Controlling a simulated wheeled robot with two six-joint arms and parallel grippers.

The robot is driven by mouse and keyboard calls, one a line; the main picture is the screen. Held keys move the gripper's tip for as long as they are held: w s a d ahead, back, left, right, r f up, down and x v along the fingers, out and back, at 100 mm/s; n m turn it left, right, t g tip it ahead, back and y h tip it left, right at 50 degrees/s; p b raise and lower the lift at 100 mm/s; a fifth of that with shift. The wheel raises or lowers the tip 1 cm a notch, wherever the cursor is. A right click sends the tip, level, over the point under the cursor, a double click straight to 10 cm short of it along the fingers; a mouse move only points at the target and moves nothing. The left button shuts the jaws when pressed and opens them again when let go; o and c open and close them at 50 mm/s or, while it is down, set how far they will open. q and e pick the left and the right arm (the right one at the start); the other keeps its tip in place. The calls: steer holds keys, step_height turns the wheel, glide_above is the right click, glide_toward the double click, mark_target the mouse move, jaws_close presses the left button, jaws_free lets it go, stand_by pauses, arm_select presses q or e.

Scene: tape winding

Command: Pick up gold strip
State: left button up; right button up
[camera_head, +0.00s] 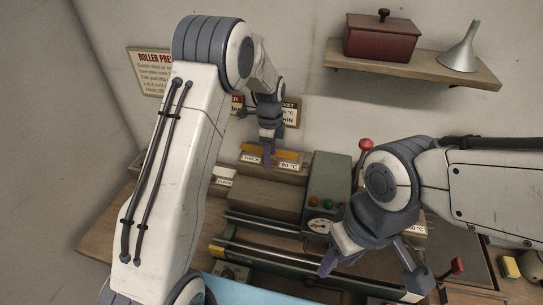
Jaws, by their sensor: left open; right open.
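A gold strip (287,155) lies on top of a box with white labels, one reading "THICK", at the back of the bench. My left gripper (268,158) points down at the strip's left part, and its fingers overlap the strip in this view. The fingers are seen nearly edge-on; I cannot tell whether they touch the strip. The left gripper is open. My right gripper (373,276) is open and empty, over the front right of the green machine (328,185). My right arm hides part of the machine and the bench behind it.
The machine has a gauge (319,226), coloured buttons and a red-knobbed lever (365,145). Above, a wall shelf (415,72) bears a red box (381,40) and a metal funnel (461,50). A yellow block (509,267) lies at the right. The wooden bench (105,235) is bare at far left.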

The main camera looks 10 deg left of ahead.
arm_select(q)
jaws_close()
steer(key=shift+r, duration=0.2)
step_height(320, 180, up, 28)
steer(key=b, duration=0.2)
steer(key=shift+f, duration=0.15)
